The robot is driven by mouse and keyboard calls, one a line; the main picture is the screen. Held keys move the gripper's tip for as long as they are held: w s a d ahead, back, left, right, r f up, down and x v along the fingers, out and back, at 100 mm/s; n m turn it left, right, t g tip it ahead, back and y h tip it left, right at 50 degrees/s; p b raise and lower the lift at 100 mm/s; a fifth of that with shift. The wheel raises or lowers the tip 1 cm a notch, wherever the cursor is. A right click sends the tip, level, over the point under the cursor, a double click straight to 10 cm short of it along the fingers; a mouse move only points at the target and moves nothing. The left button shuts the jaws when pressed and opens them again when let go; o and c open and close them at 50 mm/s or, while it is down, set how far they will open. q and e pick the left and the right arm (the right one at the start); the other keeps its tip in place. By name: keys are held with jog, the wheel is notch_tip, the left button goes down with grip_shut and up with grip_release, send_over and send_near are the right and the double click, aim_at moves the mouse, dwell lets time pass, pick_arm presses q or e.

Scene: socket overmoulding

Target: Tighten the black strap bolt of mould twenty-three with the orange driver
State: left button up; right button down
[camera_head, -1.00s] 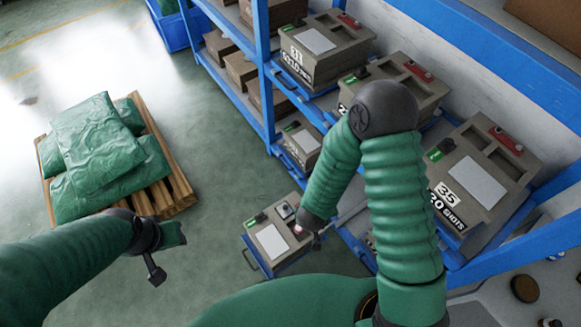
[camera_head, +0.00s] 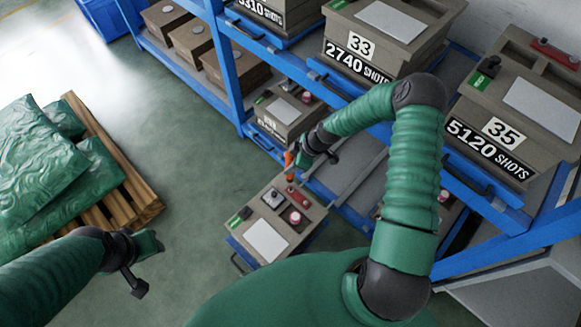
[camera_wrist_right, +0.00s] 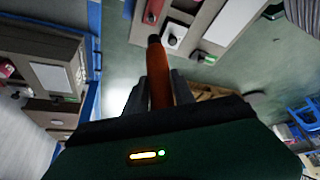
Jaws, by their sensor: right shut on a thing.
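My right gripper (camera_head: 308,152) is shut on the orange driver (camera_head: 290,161). The driver's orange handle with its dark end sticks out between the fingers in the right wrist view (camera_wrist_right: 160,75). A grey-brown mould (camera_head: 266,242) on a pulled-out blue shelf lies below and left of the gripper. Its top has a black bolt on a light square plate (camera_head: 273,198), a red-topped round part (camera_head: 295,217) and a red bar (camera_head: 298,196). The driver appears apart from the bolt. No number is readable on this mould. My left gripper (camera_head: 146,265) is open and empty over the floor.
Blue racking holds moulds numbered 33 (camera_head: 395,30) and 35 (camera_head: 515,105), and another mould (camera_head: 288,112) sits just behind my right gripper. Green sacks (camera_head: 40,165) lie on a wooden pallet (camera_head: 135,190) at left. The floor between is clear.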

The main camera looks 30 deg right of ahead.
aim_at(292, 178)
jog(key=shift+s+r, duration=0.15)
jog(key=shift+r, duration=0.05)
jog(key=f+b, duration=0.2)
jog(key=f, duration=0.1)
jog(key=shift+d, duration=0.2)
notch_tip(292, 178, down, 4)
jog(key=b, duration=0.2)
jog(key=shift+a+r+b, duration=0.1)
jog(key=shift+r+b, duration=0.1)
jog(key=shift+b, duration=0.15)
jog(key=shift+f, duration=0.45)
dwell(0.6)
jog(key=shift+f+b, duration=0.7)
jog(key=shift+f, duration=0.1)
dwell(0.9)
jog(key=shift+s+f, duration=0.15)
jog(key=shift+f, duration=0.2)
dwell(1.4)
